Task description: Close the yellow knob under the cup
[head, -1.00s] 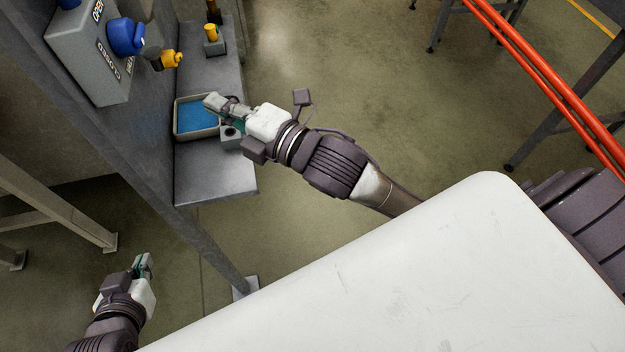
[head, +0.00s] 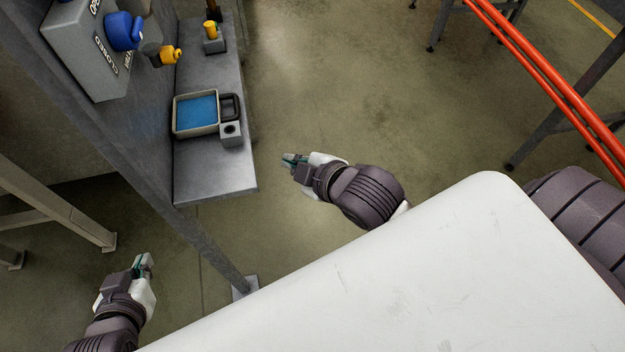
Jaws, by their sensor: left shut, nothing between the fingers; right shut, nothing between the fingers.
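The cup (head: 177,118) is a light square container with blue contents and a dark handle on its right side; it stands on the grey shelf (head: 215,180). A yellow knob (head: 171,55) sits on a dark spout by the wall panel, above the cup in the picture. A second yellow piece (head: 210,31) stands on a small grey block further back on the shelf. My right gripper (head: 288,159) is shut and empty, right of the shelf and clear of the cup. My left gripper (head: 143,262) is shut and empty at the lower left, below the shelf's front end.
A grey box (head: 85,60) with OPEN and CLOSED labels and a blue knob (head: 124,32) is on the wall panel. A small grey block with a dark hole (head: 231,133) is beside the cup. Orange rails (head: 550,75) run at upper right. The floor between is clear.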

